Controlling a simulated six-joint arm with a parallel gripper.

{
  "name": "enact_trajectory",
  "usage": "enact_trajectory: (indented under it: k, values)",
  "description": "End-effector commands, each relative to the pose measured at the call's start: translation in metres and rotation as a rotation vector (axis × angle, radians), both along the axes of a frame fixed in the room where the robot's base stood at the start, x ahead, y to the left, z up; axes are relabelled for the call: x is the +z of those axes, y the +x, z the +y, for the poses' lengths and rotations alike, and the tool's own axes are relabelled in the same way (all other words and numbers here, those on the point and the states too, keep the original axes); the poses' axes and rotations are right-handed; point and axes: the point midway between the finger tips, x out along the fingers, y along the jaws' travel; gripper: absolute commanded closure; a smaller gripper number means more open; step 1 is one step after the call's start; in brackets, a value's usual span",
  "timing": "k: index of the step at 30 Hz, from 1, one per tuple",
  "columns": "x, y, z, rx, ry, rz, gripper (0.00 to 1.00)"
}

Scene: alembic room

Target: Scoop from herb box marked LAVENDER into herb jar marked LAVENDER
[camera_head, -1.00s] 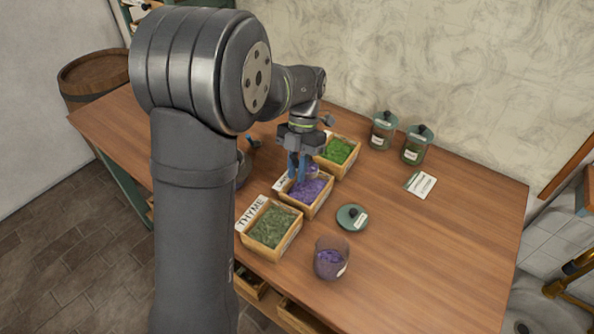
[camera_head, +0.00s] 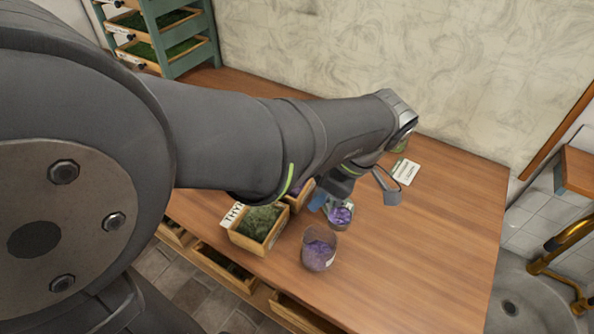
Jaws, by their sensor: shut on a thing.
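The open glass jar (camera_head: 319,256) stands on the table with purple lavender inside; its label is not readable here. My gripper (camera_head: 318,202) is shut on a scoop (camera_head: 341,217), mostly hidden by my arm. The scoop holds a heap of purple lavender and is to the upper right of the jar, apart from it in the picture. The lavender box (camera_head: 301,197) shows only partly behind my arm, with its label hidden. The jar's green lid is hidden or overlapped by the scoop.
The thyme box (camera_head: 258,236) is left of the jar. A white card (camera_head: 405,172) lies at the back, beside a partly hidden green jar (camera_head: 402,146). A herb drawer rack (camera_head: 160,38) stands at the back left. The table's right side is clear.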

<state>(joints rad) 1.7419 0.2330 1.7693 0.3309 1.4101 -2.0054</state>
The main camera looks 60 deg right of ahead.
Motion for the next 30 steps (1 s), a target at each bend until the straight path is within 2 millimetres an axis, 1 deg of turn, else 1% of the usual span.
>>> enact_trajectory:
  k: [3, 8, 14, 20, 23, 30]
  values:
    - [0.004, -0.007, 0.008, -0.096, -0.001, 0.001, 1.0]
    - [0.002, -0.009, 0.01, -0.142, 0.001, 0.0, 1.0]
    - [-0.01, -0.009, 0.01, -0.14, 0.002, 0.0, 1.0]
    - [-0.026, -0.009, 0.01, -0.139, 0.003, 0.0, 1.0]
    - [-0.027, -0.012, 0.01, -0.146, 0.015, -0.11, 1.0]
    - [-0.028, -0.011, 0.01, -0.144, 0.051, -0.448, 1.0]
